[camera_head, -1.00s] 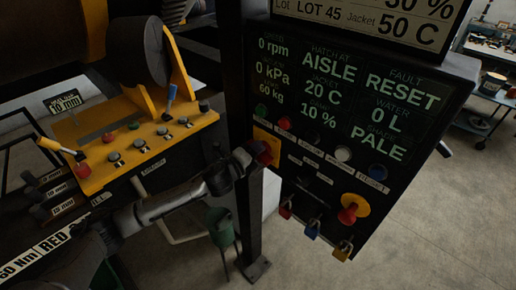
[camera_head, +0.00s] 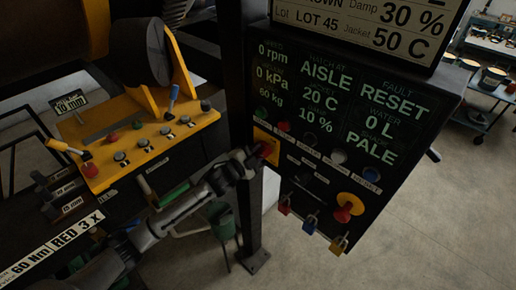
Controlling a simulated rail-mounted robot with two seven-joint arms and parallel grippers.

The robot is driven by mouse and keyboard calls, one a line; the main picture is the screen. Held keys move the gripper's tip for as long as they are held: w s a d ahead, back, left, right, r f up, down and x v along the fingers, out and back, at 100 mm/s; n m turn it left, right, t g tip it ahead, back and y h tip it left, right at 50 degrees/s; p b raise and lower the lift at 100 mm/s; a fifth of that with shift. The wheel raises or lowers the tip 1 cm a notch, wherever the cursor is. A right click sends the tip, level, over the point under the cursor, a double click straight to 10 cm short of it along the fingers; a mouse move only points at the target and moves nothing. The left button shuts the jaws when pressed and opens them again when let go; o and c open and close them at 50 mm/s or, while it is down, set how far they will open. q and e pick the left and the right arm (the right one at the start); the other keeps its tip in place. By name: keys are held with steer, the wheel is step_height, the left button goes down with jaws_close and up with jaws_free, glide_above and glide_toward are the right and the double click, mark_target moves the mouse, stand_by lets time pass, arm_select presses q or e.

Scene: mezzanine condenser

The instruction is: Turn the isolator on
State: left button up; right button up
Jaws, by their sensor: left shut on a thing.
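The isolator is a red rotary handle (camera_head: 265,149) on a yellow plate (camera_head: 267,138) at the left edge of the black control panel (camera_head: 292,165). My left gripper (camera_head: 255,157) reaches in from the lower left and is shut on the red handle. Its fingers hide part of the handle, so its exact angle is hard to read. My right gripper is not in view.
A red mushroom button (camera_head: 348,208) on a yellow disc sits lower right on the panel, with padlocks (camera_head: 310,223) below. A dark post (camera_head: 250,225) stands behind my left gripper. A yellow console (camera_head: 135,150) with levers is at left.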

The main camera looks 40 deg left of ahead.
arm_select(q)
steer(key=shift+n+p, duration=0.35)
steer(key=shift+n, duration=0.45)
steer(key=shift+f, duration=0.1)
steer(key=o, duration=0.9)
steer(key=shift+s, duration=0.1)
steer(key=shift+s+a+b, duration=0.2)
steer(key=shift+s+b, duration=0.35)
steer(key=shift+s, duration=2.85)
steer(key=shift+s+a+b, duration=0.2)
steer(key=shift+s+b, duration=0.3)
steer(key=shift+s, duration=2.9)
